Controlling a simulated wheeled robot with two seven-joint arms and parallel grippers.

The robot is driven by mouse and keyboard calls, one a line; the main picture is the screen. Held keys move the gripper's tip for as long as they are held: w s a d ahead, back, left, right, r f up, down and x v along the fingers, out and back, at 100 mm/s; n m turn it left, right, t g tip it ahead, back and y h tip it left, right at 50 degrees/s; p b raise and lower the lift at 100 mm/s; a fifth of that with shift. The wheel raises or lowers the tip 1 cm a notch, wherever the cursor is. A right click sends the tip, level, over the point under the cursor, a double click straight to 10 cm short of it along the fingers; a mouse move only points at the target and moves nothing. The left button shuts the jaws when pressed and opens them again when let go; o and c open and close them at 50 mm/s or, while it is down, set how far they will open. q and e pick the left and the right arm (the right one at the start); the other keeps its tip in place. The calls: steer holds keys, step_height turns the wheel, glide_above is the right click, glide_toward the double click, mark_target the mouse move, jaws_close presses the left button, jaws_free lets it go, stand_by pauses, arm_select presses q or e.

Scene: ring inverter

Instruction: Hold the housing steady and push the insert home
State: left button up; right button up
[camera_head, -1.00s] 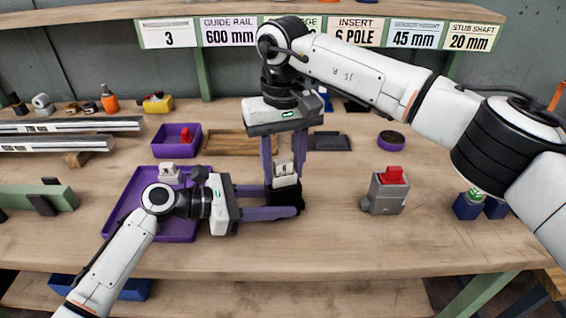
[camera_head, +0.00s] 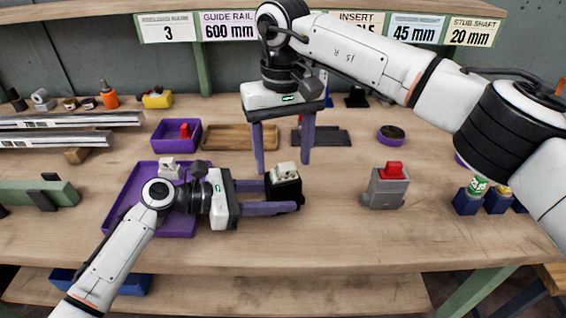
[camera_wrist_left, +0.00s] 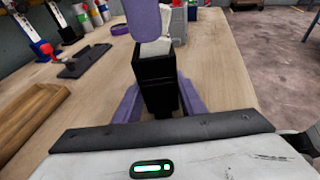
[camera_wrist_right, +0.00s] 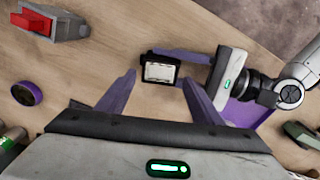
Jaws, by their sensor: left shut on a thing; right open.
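The black housing (camera_head: 286,190) stands upright above the front middle of the bench, between the fingers of my left gripper (camera_head: 268,197), which is shut on it. The white insert (camera_head: 285,170) sits in the housing's top, with its upper part showing. Both also show in the left wrist view, the housing (camera_wrist_left: 158,85) below the pale insert (camera_wrist_left: 156,47). In the right wrist view the insert (camera_wrist_right: 159,72) is framed by the dark housing rim. My right gripper (camera_head: 283,165) is open and empty, its fingers pointing down above and behind the housing. How deep the insert sits is unclear.
A grey housing with a red top (camera_head: 388,190) stands to the right. A purple tray (camera_head: 180,228) with a white piece lies left, partly under my left arm. The front bench strip is clear.

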mark_target(287, 167)
step_height(287, 167, up, 9)
steer(key=shift+r, duration=0.15)
steer(key=c, duration=1)
steer(key=shift+d+t, duration=0.15)
steer(key=shift+t, duration=0.25)
steer(key=c, duration=0.3)
steer(key=shift+s+d+m+t, duration=0.1)
steer(key=shift+s+m+t, duration=0.1)
steer(key=shift+m+t, duration=0.1)
jaws_close()
steer(key=shift+s+f+m+t, duration=0.2)
steer(key=shift+f+t, duration=0.15)
steer(key=shift+f, duration=0.85)
steer(key=shift+s+f+m+t, duration=0.2)
steer(key=shift+f+t, duration=0.1)
steer(key=shift+f, duration=0.9)
steer(key=shift+s+f+m+t, duration=0.1)
steer(key=shift+f+m+t, duration=0.2)
steer(key=shift+f, duration=0.9)
